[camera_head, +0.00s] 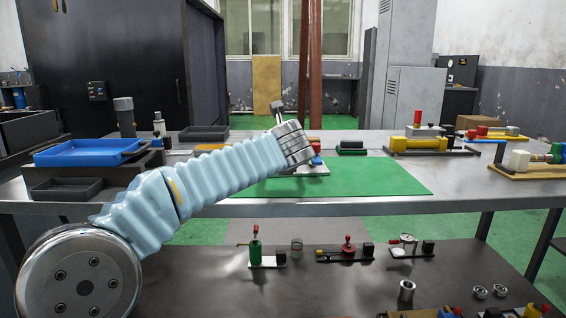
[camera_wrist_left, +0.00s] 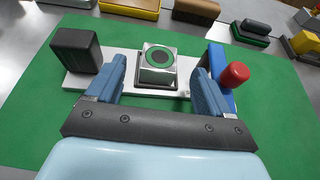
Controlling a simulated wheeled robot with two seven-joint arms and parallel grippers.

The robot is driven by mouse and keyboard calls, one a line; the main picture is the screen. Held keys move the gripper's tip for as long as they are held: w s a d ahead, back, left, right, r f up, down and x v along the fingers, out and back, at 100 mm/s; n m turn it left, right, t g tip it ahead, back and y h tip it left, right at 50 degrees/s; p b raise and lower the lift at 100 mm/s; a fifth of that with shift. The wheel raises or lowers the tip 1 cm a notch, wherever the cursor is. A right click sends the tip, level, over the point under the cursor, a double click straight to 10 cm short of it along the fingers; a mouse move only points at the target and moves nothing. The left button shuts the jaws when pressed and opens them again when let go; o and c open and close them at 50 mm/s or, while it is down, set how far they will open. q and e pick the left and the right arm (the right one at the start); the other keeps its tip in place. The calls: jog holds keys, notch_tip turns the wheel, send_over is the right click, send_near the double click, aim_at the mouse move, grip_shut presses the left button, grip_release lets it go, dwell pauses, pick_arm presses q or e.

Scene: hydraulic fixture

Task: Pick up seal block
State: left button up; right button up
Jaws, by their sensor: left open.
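The seal block (camera_wrist_left: 158,62) is a shiny metal block with a green ring around a dark centre on top. In the left wrist view it sits on a white base plate (camera_wrist_left: 190,88) lying on the green mat (camera_wrist_left: 40,120). My left gripper (camera_wrist_left: 160,84) is open, its blue fingers on either side of the block and apart from it, slightly nearer the camera. In the head view my left arm reaches over the table to the mat (camera_head: 390,178), and its wrist (camera_head: 292,143) hides most of the fixture and the fingers. My right gripper is not in view.
On the base plate, a black block (camera_wrist_left: 76,50) stands left of the seal block and a blue part with a red knob (camera_wrist_left: 235,74) stands right. A blue tray (camera_head: 88,152) is at the table's left. Other fixtures (camera_head: 430,143) stand at the back right. The mat's right side is clear.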

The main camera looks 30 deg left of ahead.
pick_arm(q)
jog(key=x, duration=0.4)
jog(key=c, duration=1.2)
